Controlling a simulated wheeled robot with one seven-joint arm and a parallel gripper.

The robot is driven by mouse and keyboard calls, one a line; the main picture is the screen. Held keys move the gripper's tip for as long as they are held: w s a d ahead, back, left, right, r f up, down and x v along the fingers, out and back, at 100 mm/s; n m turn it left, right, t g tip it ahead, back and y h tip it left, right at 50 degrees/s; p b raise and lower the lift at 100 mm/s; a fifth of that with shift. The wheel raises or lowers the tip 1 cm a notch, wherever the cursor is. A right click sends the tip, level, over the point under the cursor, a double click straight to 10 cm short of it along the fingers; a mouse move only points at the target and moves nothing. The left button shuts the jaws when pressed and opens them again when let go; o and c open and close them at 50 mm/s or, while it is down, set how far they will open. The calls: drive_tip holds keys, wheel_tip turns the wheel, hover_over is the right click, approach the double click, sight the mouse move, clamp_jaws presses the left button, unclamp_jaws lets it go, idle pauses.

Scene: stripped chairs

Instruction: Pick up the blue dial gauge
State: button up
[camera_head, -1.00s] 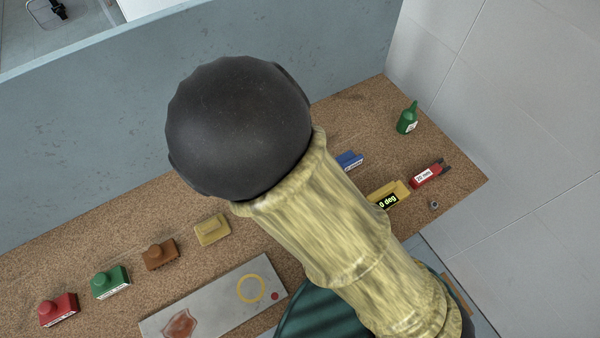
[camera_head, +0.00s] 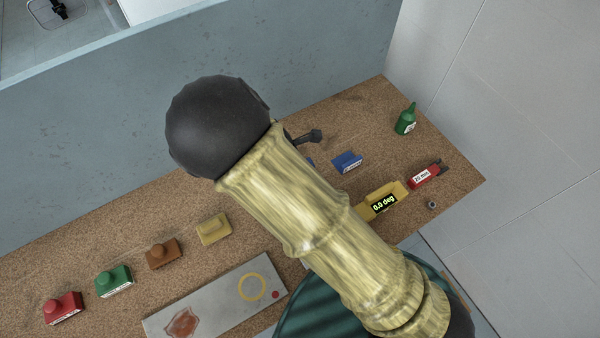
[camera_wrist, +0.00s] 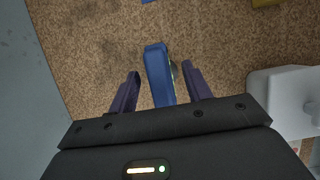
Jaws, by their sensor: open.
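The blue dial gauge (camera_wrist: 158,80) stands between the two fingers of my gripper (camera_wrist: 160,69) in the wrist view, with a thin pale edge along its right side. The fingers are open, one on each side, with a gap visible at both sides. I cannot tell how far down the fingers reach. In the head view only a sliver of blue (camera_head: 310,162) shows beside my arm, which hides most of that spot. A dark part of my gripper sticks out just above it.
A blue labelled block (camera_head: 347,162), a yellow angle gauge (camera_head: 366,212) reading 0.0 deg, a red tool (camera_head: 424,177) and a green bottle (camera_head: 406,120) are to the right on the cork bench (camera_head: 370,110). Several coloured blocks and a grey plate (camera_head: 200,312) lie left. A blue-grey wall (camera_head: 90,140) stands behind.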

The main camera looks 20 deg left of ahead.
drive_tip(key=shift+x, duration=1.1)
drive_tip(key=shift+c, duration=0.4)
clamp_jaws()
